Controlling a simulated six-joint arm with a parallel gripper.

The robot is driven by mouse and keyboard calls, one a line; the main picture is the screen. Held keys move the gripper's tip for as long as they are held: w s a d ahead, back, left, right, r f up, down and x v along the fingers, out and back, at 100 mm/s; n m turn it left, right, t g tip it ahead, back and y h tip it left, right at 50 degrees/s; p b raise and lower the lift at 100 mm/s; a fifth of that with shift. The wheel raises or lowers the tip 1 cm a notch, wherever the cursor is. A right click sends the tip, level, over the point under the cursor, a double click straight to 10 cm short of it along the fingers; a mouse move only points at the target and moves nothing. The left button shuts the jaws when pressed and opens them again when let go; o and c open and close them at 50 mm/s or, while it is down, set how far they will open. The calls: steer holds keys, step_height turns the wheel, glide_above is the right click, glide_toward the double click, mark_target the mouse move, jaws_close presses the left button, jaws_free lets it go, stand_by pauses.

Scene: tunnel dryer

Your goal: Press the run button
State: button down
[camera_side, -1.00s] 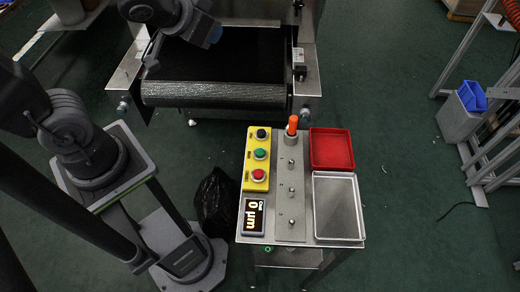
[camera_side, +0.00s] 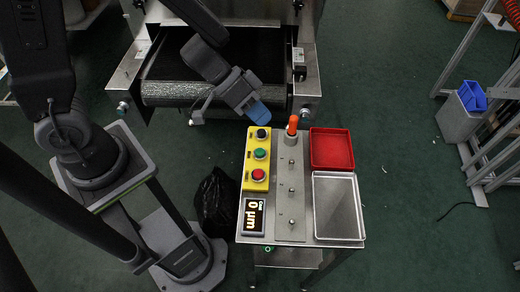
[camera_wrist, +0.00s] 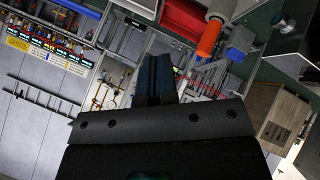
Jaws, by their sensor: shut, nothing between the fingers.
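A yellow button box (camera_side: 249,175) lies on the left of the small metal table. It carries a black button (camera_side: 261,134) at the far end, a green button (camera_side: 260,154) in the middle and a red button (camera_side: 258,175) nearest. Their labels are too small to read, so I cannot tell which one is run. My gripper (camera_side: 260,115) is shut and empty, its blue fingers close above the far end of the box, by the black button. Contact cannot be told. The shut fingers also show in the wrist view (camera_wrist: 153,78), where the box is not visible.
An orange-topped tool (camera_side: 292,125) stands upright right of the box, close to my gripper. A display reading 0 µm (camera_side: 254,216) is in front of the box. A red tray (camera_side: 331,149) and a grey tray (camera_side: 338,207) are at right. The dryer belt (camera_side: 215,93) lies behind.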

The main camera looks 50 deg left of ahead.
mark_target(260, 150)
steer(key=shift+f, duration=4.4)
steer(key=shift+f, duration=0.1)
steer(key=shift+f, duration=0.35)
